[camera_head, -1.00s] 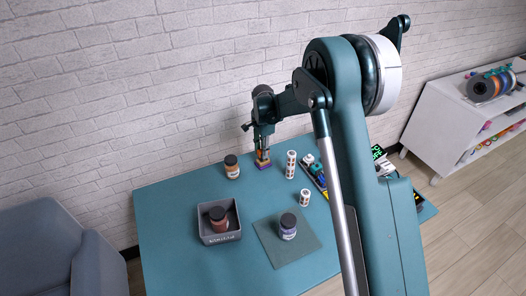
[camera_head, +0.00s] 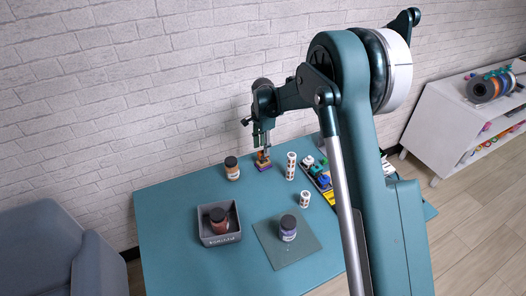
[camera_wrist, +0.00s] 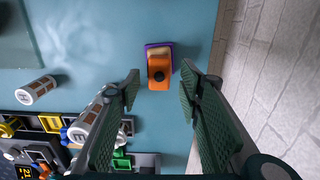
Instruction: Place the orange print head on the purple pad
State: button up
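The orange print head (camera_wrist: 160,83) stands on the purple pad (camera_wrist: 149,45) in the wrist view, with a dark round spot and a tan part on it. Purple shows along the pad's far and right edges; the rest is hidden under the head. In the head view the orange print head (camera_head: 262,156) and the purple pad (camera_head: 265,168) sit near the table's back edge by the wall. My gripper (camera_wrist: 160,82) is open and empty, its two green-padded fingers apart. In the head view my gripper (camera_head: 262,142) hangs just above the print head.
A dark-lidded jar (camera_head: 232,172) stands left of the pad. White patterned cylinders (camera_head: 291,166) and a tray of coloured parts (camera_head: 318,178) lie to the right. A grey bin (camera_head: 220,239) holding a jar and a mat (camera_head: 290,252) with another jar are nearer. The brick wall is close behind.

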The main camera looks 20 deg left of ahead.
notch_tip(320, 180, up, 8)
jog(key=shift+r+p, duration=0.25)
jog(key=shift+p, duration=0.05)
dwell(0.7)
jog(key=s+d+r+n+t, duration=0.1)
jog(key=s+d+r, duration=0.1)
jog(key=d+r, duration=0.55)
jog(key=s+d+r+n, duration=0.1)
jog(key=s+d+r, duration=0.1)
jog(key=d+r, duration=0.5)
jog(key=s+d+r+n+t+y, duration=0.1)
jog(key=s+d+r, duration=0.35)
jog(key=d, duration=0.45)
jog(key=s+d+r+n+t, duration=0.1)
jog(key=s+d+r, duration=0.35)
jog(key=d, duration=0.45)
jog(key=s+d+n+t, duration=0.2)
jog(key=s+d, duration=0.9)
jog(key=s, duration=0.2)
jog(key=s+d+f+n+t, duration=0.1)
jog(key=s+d+f, duration=0.1)
jog(key=s+d, duration=0.2)
jog(key=s+d+f+n+t+h, duration=0.1)
jog(key=s+d, duration=0.4)
jog(key=s, duration=0.5)
jog(key=shift+s+d+f+n, duration=0.25)
jog(key=shift+f+n, duration=0.25)
jog(key=shift+f, duration=0.35)
